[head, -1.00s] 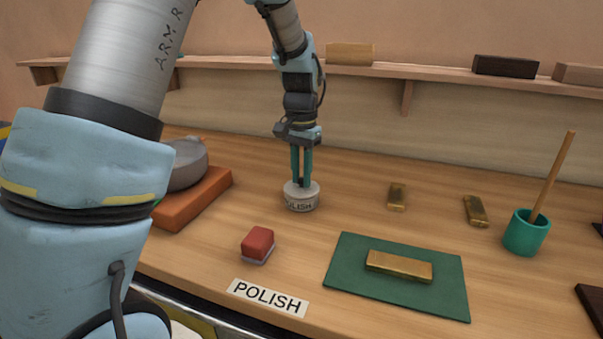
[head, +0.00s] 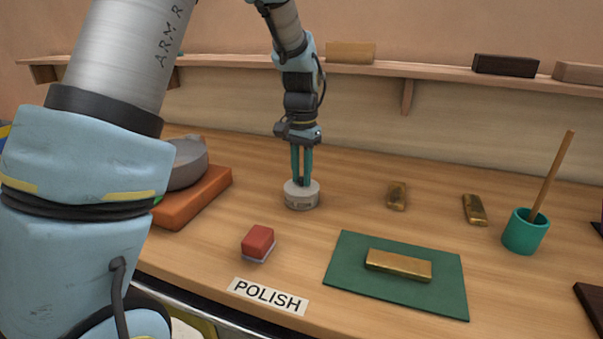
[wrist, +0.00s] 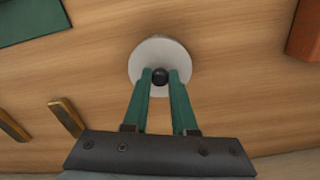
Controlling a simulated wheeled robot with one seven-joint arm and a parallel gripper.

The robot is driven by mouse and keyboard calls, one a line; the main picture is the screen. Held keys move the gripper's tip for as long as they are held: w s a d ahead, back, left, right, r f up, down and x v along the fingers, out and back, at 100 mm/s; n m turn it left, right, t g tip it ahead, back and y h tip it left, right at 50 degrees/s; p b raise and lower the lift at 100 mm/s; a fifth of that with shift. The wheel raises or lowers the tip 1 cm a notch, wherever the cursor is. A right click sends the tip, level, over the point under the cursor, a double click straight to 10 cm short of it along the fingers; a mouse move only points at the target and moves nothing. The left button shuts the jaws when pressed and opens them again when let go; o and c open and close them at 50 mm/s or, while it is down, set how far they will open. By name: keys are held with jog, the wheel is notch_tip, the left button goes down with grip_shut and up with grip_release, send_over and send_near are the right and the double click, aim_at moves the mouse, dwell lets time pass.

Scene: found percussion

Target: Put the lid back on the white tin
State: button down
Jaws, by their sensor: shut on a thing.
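The white tin (head: 302,203) stands upright on the wooden bench in the head view. Its pale round lid (wrist: 148,54) with a black knob (wrist: 160,76) shows from above in the wrist view. The lid appears to rest on top of the tin, with no gap that I can make out. My gripper (head: 301,181) points straight down over the tin, its two green fingers shut on the lid's knob. In the wrist view my gripper (wrist: 160,77) has a finger on each side of the knob. The tin's body is hidden under the lid there.
A red block (head: 258,241) and a POLISH label (head: 268,296) lie in front of the tin. A green mat (head: 347,270) holds a brass bar (head: 398,264). A teal cup (head: 525,235) stands right; an orange slab (head: 190,207) lies left. Bench beside the tin is clear.

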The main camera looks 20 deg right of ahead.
jog(key=c, duration=0.6)
grip_release()
jog(key=shift+c, duration=0.2)
jog(key=shift+o, duration=0.3)
jog(key=o, duration=0.4)
jog(key=shift+r, duration=0.15)
jog(key=shift+r+p, duration=2.9)
jog(key=shift+r, duration=0.5)
grip_shut()
